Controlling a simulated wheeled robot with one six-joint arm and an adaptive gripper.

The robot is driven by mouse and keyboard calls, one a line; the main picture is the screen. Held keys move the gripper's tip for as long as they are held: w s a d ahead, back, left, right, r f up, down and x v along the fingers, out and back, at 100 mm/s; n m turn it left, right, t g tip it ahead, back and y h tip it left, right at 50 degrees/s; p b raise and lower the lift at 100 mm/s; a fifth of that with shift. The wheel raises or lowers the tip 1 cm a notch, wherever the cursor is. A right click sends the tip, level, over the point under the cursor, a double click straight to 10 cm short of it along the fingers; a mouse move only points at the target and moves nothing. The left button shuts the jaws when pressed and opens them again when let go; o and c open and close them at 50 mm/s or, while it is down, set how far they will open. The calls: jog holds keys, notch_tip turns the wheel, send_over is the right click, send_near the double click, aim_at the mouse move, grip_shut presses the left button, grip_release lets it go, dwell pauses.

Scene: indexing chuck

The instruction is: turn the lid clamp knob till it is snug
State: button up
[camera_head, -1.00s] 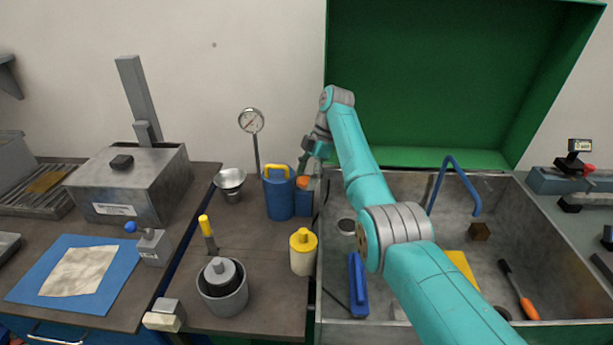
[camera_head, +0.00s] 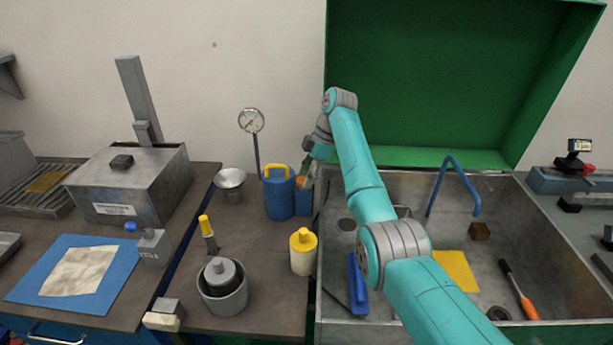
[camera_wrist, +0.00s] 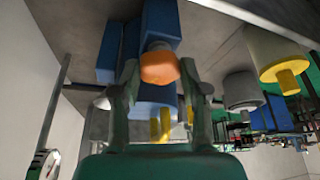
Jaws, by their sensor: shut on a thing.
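The orange knob (camera_head: 301,184), which I take for the lid clamp knob, sits on a small blue block (camera_head: 303,203) near the back edge of the bench. In the wrist view the knob (camera_wrist: 159,68) is between my two fingers, with the blue block (camera_wrist: 161,22) behind it. My gripper (camera_wrist: 159,72) is shut on the knob, one finger on each side. In the head view my gripper (camera_head: 305,176) comes down from above right and partly hides the knob. How tight the knob is cannot be told.
A blue canister (camera_head: 279,198) with a yellow handle stands close left of the block. A dial gauge (camera_head: 251,121) on a post rises behind. A yellow-capped bottle (camera_head: 303,255) stands in front. The metal basin (camera_head: 338,185) and its green raised lid (camera_head: 430,70) are at right.

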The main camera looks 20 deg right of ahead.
jog(key=m+t, duration=0.1)
jog(key=m, duration=0.1)
jog(key=m+t, duration=0.1)
jog(key=m, duration=0.2)
jog(key=shift+s+a+h, duration=0.1)
jog(key=shift+s+h, duration=0.1)
jog(key=shift+h, duration=0.1)
jog(key=m+t+h, duration=0.1)
jog(key=m, duration=0.4)
jog(key=shift+s, duration=0.1)
jog(key=shift+m, duration=0.3)
jog(key=o, duration=1.1)
jog(key=shift+o, duration=0.2)
jog(key=shift+t, duration=0.3)
jog(key=v, duration=0.7)
jog(key=shift+r, duration=0.25)
jog(key=shift+a, duration=0.1)
